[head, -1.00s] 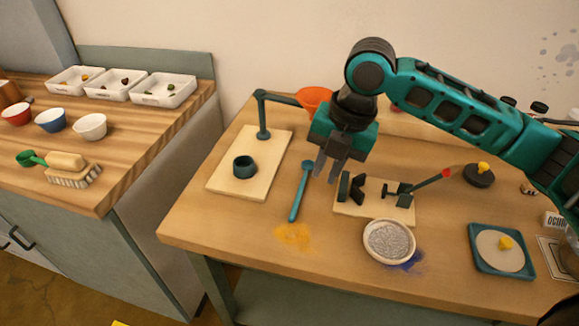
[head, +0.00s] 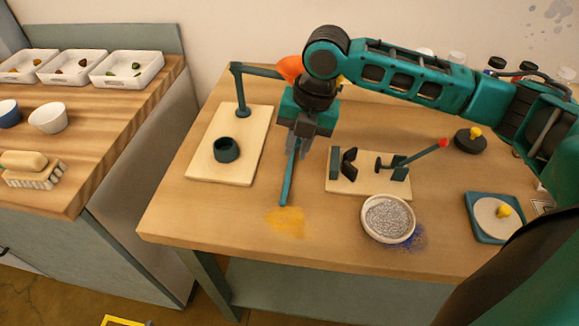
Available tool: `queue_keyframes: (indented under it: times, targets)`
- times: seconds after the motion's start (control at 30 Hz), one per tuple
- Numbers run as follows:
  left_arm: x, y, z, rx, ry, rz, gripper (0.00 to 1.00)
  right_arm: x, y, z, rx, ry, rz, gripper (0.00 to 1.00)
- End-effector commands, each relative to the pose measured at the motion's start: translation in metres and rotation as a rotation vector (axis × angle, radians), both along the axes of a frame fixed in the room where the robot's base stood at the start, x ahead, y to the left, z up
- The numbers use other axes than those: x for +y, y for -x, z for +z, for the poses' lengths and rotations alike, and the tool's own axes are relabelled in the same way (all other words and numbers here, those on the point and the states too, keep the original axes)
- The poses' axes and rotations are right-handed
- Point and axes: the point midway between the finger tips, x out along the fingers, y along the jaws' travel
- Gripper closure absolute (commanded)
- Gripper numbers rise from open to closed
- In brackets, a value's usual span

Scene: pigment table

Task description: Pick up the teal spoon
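The teal spoon (head: 287,184) lies on the wooden table, its handle pointing toward the front edge beside a yellow powder patch. My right gripper (head: 297,152) is over the far end of the spoon, fingers pointing down. The fingers hide the spoon's bowl end. The fingers look a little apart, but I cannot tell whether they touch or grip the spoon. My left gripper is not in view.
A board with a teal stand (head: 240,112) and dark cup (head: 226,150) lies to the left. A clamp board (head: 340,186) and a bowl of grey grains (head: 388,218) are to the right. A teal tray (head: 480,226) is farther right.

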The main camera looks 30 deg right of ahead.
Motion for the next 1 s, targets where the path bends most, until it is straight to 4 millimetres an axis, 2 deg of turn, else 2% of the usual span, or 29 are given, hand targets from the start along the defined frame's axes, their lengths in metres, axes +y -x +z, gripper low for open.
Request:
queue_keyframes:
  times: [0.3, 0.53, 0.73, 1.0]
  targets:
    - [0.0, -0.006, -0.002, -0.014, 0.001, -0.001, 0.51, 0.009, -0.005, -0.044, 0.002, 0.0, 0.0, 0.82]
    - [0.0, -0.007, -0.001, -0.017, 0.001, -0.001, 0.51, 0.009, -0.005, -0.045, -0.001, -0.001, 0.001, 0.82]
    - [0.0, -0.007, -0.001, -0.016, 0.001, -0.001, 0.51, 0.009, -0.005, -0.045, -0.001, 0.001, 0.001, 1.0]
    - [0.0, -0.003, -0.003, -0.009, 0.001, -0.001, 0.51, 0.009, -0.005, -0.045, -0.001, 0.001, 0.001, 1.0]
